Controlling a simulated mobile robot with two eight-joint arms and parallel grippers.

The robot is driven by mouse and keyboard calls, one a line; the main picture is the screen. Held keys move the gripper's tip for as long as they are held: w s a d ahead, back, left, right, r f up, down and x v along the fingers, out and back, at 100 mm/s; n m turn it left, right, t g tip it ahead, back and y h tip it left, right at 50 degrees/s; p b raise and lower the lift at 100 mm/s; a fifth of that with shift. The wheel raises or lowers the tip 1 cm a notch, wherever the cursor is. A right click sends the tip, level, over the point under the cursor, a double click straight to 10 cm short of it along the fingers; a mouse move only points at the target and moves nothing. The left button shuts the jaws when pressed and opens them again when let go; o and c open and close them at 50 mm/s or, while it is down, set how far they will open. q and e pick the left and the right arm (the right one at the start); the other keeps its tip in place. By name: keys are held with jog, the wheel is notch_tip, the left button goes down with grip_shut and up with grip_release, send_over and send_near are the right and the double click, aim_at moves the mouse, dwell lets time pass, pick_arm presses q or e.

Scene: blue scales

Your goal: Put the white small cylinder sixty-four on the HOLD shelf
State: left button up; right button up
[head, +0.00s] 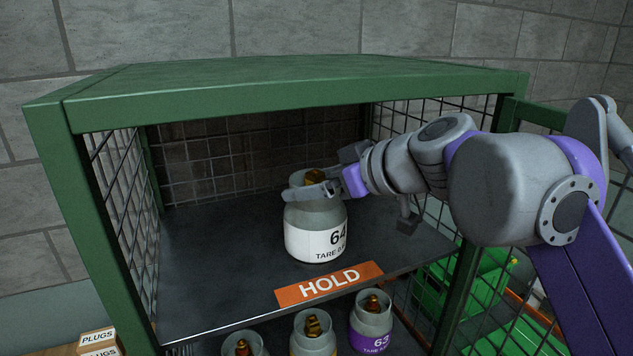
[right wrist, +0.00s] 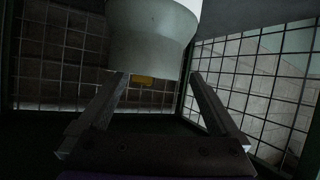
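The white small cylinder 64 (head: 318,235) stands upright on the HOLD shelf (head: 225,290), behind the orange HOLD sign (head: 329,284). It has a grey collar and a brass valve (head: 314,177). My right gripper (head: 330,175) is at the collar's height, with one finger across the collar's near side. In the right wrist view the cylinder (right wrist: 152,40) appears upside down beyond the spread fingers (right wrist: 158,76). A gap shows between the collar and the right-hand finger; the left-hand fingertip overlaps the collar's edge. My left gripper is out of view.
A green frame (head: 300,95) with mesh sides surrounds the shelf, limiting room above and beside it. Below are several cylinders, including purple 63 (head: 371,335). A PLUGS box (head: 98,338) is at lower left. The shelf is clear left of cylinder 64.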

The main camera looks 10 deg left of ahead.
jog(key=shift+s+d, duration=0.1)
jog(key=v, duration=1.1)
jog(key=shift+s+d+r+p, duration=0.15)
jog(key=shift+d+r+p, duration=0.1)
jog(key=shift+r+p, duration=0.1)
jog(key=shift+f, duration=0.1)
jog(key=s+d+f+m+h, duration=0.3)
jog(key=s+d+f+m, duration=0.1)
jog(key=f, duration=1.2)
jog(key=s+d+f+m+g+h, duration=0.1)
jog(key=s+d+f+m+h, duration=0.3)
jog(key=f, duration=1.2)
jog(key=s+d+f+m+h, duration=0.3)
jog(key=s+d+f, duration=0.4)
jog(key=f, duration=0.9)
jog(key=d+m, duration=0.1)
jog(key=d, duration=0.2)
jog(key=shift+d+g+h, duration=0.25)
jog(key=shift+g+h, duration=0.05)
